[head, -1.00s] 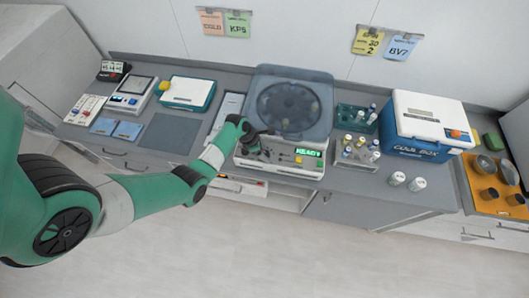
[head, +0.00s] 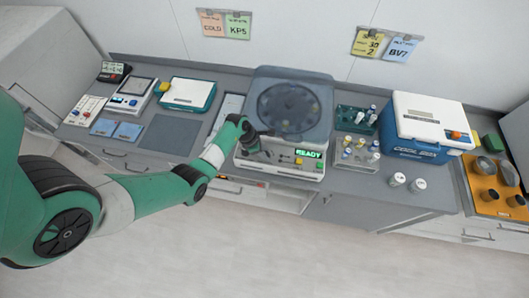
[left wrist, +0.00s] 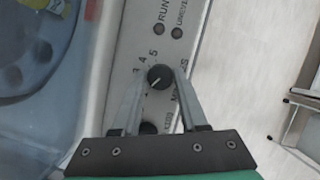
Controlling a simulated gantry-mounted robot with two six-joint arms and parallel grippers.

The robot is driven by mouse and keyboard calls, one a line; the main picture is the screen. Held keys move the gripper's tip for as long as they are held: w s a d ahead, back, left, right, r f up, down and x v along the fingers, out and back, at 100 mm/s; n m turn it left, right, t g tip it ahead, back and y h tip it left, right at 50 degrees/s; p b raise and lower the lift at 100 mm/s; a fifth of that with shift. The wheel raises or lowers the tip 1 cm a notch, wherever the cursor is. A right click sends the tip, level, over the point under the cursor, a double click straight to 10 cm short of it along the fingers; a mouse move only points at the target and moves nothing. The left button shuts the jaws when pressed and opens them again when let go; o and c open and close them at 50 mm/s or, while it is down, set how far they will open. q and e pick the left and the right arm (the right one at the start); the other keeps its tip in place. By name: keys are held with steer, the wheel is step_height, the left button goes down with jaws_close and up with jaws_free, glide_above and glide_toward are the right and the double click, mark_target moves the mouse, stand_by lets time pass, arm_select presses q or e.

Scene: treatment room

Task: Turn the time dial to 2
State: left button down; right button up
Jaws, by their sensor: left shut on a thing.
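The time dial (left wrist: 159,77) is a small black round knob on the light panel of the centrifuge (head: 280,167). Numerals 3, 4 and 5 and partly covered lettering show around it in the left wrist view. A pale mark on the knob seems to point down-left, but the number it meets is hidden. My left gripper (left wrist: 160,75) is shut on the dial, one finger on each side. In the head view my left gripper (head: 256,142) is at the left of the panel and hides the dial. My right gripper is out of view.
A second dark knob (left wrist: 148,129) sits below, partly behind my fingers. The centrifuge's clear lid (head: 290,103) stands raised behind the panel, and its display (head: 309,154) reads READY. A vial rack (head: 357,153) and a cool box (head: 425,128) stand to the right.

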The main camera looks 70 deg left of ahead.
arm_select(q)
steer(key=m, duration=0.2)
steer(key=shift+w+a+m+h, duration=0.1)
steer(key=shift+m+h, duration=0.2)
steer(key=shift+h, duration=0.1)
steer(key=shift+m+g+h+b, duration=0.4)
steer(key=shift+m+b, duration=0.35)
steer(key=shift+m, duration=0.45)
steer(key=shift+c, duration=2.2)
jaws_free()
steer(key=shift+r, duration=0.1)
